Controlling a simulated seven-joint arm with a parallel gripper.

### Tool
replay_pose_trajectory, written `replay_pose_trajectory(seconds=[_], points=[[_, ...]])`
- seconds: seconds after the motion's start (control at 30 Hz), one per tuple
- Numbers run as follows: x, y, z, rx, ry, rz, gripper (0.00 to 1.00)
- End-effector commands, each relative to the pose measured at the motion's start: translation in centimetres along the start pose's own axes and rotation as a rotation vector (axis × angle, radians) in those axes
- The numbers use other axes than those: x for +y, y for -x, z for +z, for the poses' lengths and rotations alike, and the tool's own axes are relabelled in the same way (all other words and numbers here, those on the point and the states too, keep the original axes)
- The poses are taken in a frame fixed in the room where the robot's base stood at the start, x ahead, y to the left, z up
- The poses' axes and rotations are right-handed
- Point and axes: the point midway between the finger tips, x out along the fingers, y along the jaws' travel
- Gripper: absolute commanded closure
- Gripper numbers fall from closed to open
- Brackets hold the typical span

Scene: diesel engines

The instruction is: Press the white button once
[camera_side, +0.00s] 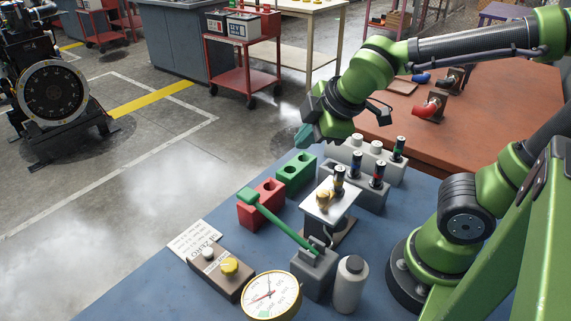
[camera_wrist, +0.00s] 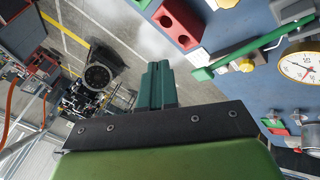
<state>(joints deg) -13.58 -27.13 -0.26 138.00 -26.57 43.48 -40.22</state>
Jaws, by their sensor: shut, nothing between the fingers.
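A brown control box (camera_side: 223,272) lies at the front left of the blue table. A small white button (camera_side: 208,253) sits on its top, left of a yellow knob (camera_side: 230,266).
A green lever (camera_side: 275,220) rises from a grey block between my gripper and the box. Red (camera_side: 262,204) and green (camera_side: 296,173) holed blocks, a small raised platform (camera_side: 329,202), a dial gauge (camera_side: 270,295) and a grey bottle (camera_side: 350,284) stand nearby. A paper sign (camera_side: 195,238) lies beside the box.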

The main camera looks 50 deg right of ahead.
Motion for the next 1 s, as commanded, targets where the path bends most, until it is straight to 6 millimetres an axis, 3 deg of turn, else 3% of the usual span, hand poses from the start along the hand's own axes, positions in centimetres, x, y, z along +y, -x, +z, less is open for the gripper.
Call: replay_pose_trajectory(seconds=[0.03,0.27,0.5,0.7,0.87,0.9,1.0], points=[[0.0,-0.9,-1.1,-0.012,0.224,0.013,1.0],[-0.7,-4.4,-6.6,-0.043,1.267,0.102,1.0],[-4.9,-7.7,-13.4,-0.055,2.324,0.229,1.0],[-8.9,-9.2,-16.9,-0.07,2.915,0.349,1.0],[-10.4,-9.6,-18.0,-0.082,3.114,0.404,1.0],[-10.5,-9.6,-18.1,0.082,-3.095,-0.405,1.0],[-10.6,-9.6,-18.1,0.082,-3.08,-0.406,1.0]])
